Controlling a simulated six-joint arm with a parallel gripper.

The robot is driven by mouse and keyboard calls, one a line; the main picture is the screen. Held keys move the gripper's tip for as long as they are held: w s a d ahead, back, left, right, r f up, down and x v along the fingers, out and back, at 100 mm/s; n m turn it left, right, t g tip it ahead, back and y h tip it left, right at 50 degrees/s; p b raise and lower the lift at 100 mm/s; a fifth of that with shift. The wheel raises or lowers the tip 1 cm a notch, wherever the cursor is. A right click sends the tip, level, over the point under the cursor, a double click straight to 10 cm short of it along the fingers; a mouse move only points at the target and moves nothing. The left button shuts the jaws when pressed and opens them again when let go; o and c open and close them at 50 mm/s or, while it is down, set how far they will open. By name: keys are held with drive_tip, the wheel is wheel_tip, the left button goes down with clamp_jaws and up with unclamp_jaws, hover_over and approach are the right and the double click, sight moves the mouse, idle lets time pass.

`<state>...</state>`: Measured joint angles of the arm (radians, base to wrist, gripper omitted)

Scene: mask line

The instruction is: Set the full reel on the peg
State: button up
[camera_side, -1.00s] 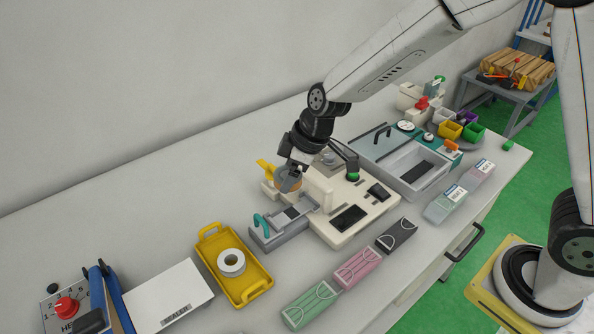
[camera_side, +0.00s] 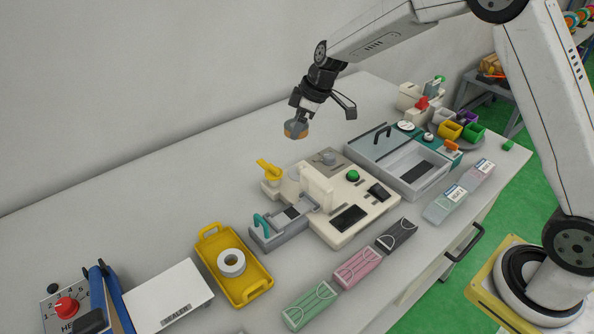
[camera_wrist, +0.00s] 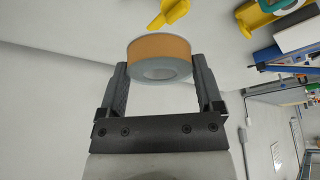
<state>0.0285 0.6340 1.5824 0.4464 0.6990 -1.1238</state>
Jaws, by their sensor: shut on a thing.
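My gripper (camera_side: 299,122) is shut on an orange-brown reel with a grey face (camera_side: 296,130), held in the air above the back of the cream machine (camera_side: 350,212). In the wrist view the orange reel (camera_wrist: 160,48) sits between the two fingers, with its hollow core showing. A white-grey reel (camera_side: 231,272) lies flat in the yellow tray (camera_side: 208,265). A yellow lever (camera_side: 268,169) stands at the machine's back left; it also shows in the wrist view (camera_wrist: 168,13). I cannot clearly make out the peg near it.
A grey block with a teal handle (camera_side: 268,238) adjoins the machine. Green, pink and black cases (camera_side: 357,268) lie in front. A lidded grey bin (camera_side: 415,176) stands to the right, and a white sealer plate (camera_side: 168,300) at left. Bench behind the machine is clear.

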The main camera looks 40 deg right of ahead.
drive_tip(key=w+d, duration=0.1)
drive_tip(key=d, duration=0.1)
hover_over(300, 165)
wheel_tip(300, 165, down, 6)
drive_tip(key=shift+s+d+f, duration=0.1)
drive_tip(key=shift+d+f, duration=0.05)
drive_tip(key=shift+f, duration=0.55)
drive_tip(key=shift+f, duration=0.2)
drive_tip(key=shift+f, duration=3.25)
drive_tip(key=shift+f, duration=0.25)
drive_tip(key=o, duration=1)
drive_tip(key=shift+r, duration=0.2)
